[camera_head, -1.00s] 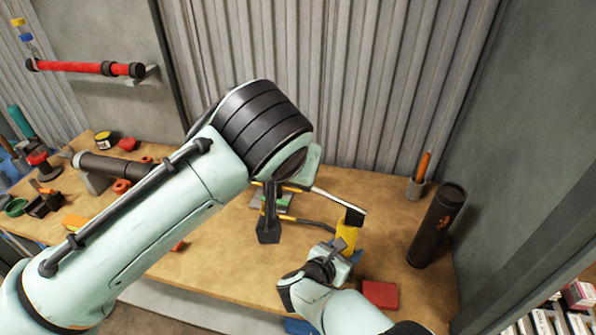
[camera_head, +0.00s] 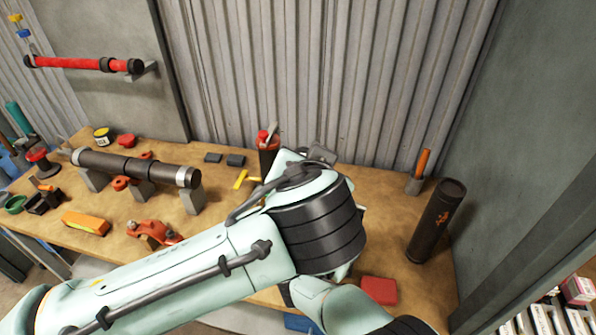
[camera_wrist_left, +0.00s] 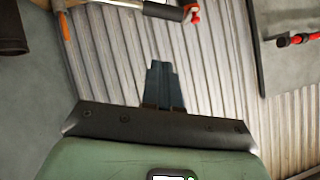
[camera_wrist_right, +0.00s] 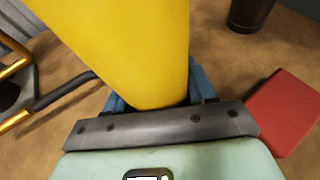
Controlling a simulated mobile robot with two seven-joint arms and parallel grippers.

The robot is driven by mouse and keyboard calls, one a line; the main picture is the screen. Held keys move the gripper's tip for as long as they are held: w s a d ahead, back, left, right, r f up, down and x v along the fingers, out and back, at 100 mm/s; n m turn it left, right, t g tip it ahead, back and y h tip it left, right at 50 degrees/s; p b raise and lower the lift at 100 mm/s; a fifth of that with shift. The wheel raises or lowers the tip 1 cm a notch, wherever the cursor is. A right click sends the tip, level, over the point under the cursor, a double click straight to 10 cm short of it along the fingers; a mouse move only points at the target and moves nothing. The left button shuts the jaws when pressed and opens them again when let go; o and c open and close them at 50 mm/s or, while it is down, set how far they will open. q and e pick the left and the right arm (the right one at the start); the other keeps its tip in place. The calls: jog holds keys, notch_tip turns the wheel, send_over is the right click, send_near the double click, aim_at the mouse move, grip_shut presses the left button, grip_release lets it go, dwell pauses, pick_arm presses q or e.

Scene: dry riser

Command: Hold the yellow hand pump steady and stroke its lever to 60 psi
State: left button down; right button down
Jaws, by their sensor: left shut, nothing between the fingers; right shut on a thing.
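The yellow hand pump (camera_wrist_right: 130,45) fills the upper middle of the right wrist view. My right gripper (camera_wrist_right: 158,97) is shut on it, with a blue finger on either side. In the head view the pump and the right gripper are hidden behind my left arm. My left gripper (camera_wrist_left: 163,85) shows in the left wrist view with its fingers together and empty, against the corrugated wall. A pale bar with a dark grip (camera_wrist_left: 164,11) crosses the top edge of that view; it may be the pump's lever, but I cannot tell.
A red block (camera_head: 379,290) lies on the bench right of my arms.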

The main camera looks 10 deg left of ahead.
pick_arm(q)
jog(key=w+a+f, duration=0.2)
jog(key=w+f, duration=0.4)
jog(key=f, duration=0.1)
jog(key=shift+w+a, duration=0.2)
jog(key=shift+a, duration=0.2)
jog(key=a+f+n+h, duration=0.2)
jog(key=a+f, duration=0.1)
jog(key=f, duration=0.3)
jog(key=shift+a+f, duration=0.3)
jog(key=shift+f, duration=0.1)
